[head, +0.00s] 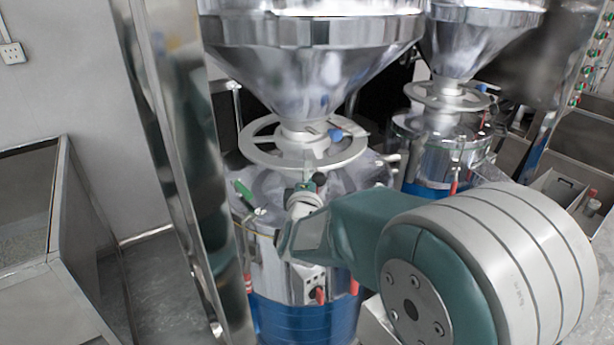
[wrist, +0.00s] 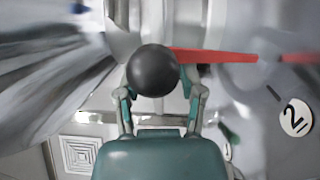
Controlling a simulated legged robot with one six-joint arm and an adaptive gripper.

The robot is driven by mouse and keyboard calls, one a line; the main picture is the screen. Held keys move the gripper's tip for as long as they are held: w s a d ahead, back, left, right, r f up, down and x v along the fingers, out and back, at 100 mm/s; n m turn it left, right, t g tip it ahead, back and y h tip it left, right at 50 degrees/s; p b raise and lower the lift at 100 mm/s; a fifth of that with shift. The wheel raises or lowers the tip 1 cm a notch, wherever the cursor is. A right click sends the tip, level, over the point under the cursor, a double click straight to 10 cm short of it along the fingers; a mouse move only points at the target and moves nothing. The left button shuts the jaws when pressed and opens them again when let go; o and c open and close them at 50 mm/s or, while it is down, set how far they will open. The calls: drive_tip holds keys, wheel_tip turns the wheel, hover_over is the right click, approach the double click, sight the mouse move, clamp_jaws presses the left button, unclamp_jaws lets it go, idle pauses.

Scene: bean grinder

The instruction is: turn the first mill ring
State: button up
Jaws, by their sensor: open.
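The first mill's ring (head: 265,154) is a pale grey spoked wheel lying flat below the near steel hopper (head: 315,60). My gripper (head: 304,190) is at the near side of the first mill, just below the front of the ring. In the wrist view my gripper (wrist: 160,92) is open, with a finger on each side of a black ball knob (wrist: 153,70). A black knob also shows near my gripper in the head view (head: 319,179). I cannot tell whether the fingers touch the knob.
A second mill with its own ring (head: 450,97) stands behind on the right. A steel post (head: 180,150) rises close on the left. A green-handled lever (head: 245,191) sticks out beside my gripper. A red bar (wrist: 215,56) crosses behind the ball, near a round tag marked 2 (wrist: 294,117).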

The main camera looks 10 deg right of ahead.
drive_tip(key=v, duration=1.2)
drive_tip(key=shift+a+f, duration=0.1)
drive_tip(key=shift+c, duration=0.3)
